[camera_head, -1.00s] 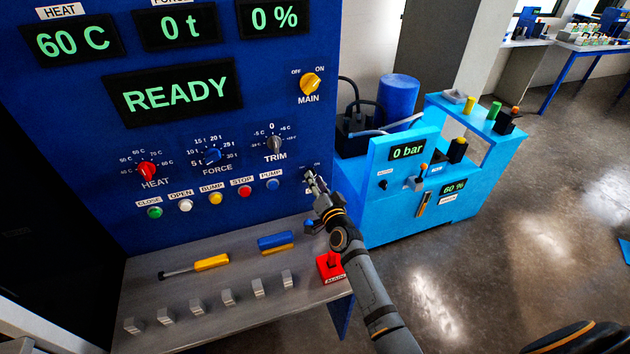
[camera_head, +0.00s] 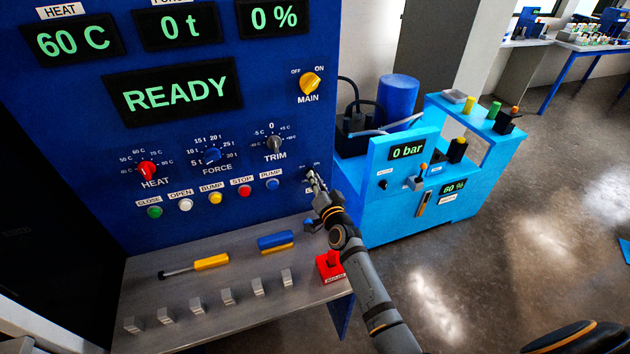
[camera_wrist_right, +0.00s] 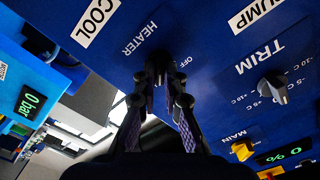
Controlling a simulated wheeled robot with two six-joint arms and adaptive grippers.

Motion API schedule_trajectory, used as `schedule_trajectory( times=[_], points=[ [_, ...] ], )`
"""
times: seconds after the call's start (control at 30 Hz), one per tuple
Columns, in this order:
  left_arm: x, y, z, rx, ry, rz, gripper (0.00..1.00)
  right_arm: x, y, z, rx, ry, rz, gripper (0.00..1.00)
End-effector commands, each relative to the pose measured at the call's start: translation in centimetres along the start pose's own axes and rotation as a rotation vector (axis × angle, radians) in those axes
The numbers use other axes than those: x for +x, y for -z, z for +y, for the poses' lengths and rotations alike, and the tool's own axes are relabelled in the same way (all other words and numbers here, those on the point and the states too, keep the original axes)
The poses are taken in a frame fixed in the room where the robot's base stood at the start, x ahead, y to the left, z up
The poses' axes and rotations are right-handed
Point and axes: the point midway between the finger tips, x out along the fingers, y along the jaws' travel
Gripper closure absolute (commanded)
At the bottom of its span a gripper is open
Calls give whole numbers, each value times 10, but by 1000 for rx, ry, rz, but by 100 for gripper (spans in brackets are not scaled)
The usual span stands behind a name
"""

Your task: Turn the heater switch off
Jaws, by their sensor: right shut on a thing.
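The heater switch (camera_wrist_right: 160,62) is a dark rotary knob on the blue panel. In the right wrist view the HEATER label is beside it and an OFF mark shows on its other side. In the head view the switch (camera_head: 309,172) is small and partly hidden by my right gripper (camera_head: 316,182). In the right wrist view my right gripper (camera_wrist_right: 162,90) has its fingers around the knob and is shut on it. Which mark the knob points to cannot be told. My left gripper is not in view.
The panel has a yellow MAIN switch (camera_head: 309,84), a TRIM knob (camera_head: 275,144) and a blue PUMP button (camera_head: 273,184) nearby. A light-blue unit (camera_head: 405,220) stands to the right.

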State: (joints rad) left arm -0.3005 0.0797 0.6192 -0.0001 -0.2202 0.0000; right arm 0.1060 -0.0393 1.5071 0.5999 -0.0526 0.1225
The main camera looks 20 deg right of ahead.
Motion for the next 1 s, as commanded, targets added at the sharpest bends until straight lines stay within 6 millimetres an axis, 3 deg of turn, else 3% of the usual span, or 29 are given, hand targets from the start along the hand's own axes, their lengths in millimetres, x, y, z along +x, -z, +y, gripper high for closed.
schedule_trajectory(
  times=[0.27, 1.0],
  points=[
    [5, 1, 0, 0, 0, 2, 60, 0, -1, 1, -150, 0, -1, 100],
    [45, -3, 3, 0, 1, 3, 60, 0, -3, 2, -844, 0, 0, 100]
  ],
)
